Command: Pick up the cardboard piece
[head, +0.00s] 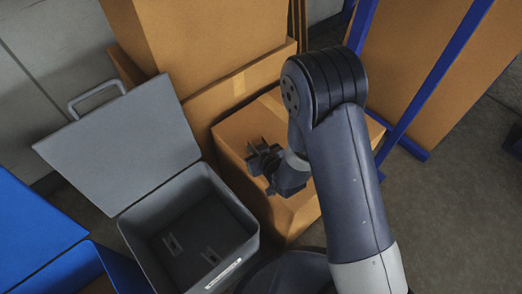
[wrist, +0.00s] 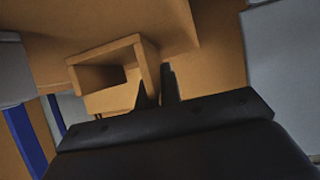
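The cardboard piece (wrist: 112,72) is a small, hollow, open-ended tan piece in the wrist view, just beyond my gripper. In the wrist view my gripper (wrist: 158,88) has its two dark fingers close together at the piece's right wall, one on each side of it. I cannot tell whether they press on the wall. In the head view my gripper (head: 264,160) is over the top of a cardboard box (head: 238,132). I cannot make out the piece there.
An open grey bin (head: 195,235) with its lid (head: 120,145) swung back stands left of the box. Taller cardboard boxes (head: 205,40) are stacked behind. A blue container (head: 35,235) is at far left, and a blue frame (head: 425,85) stands at right.

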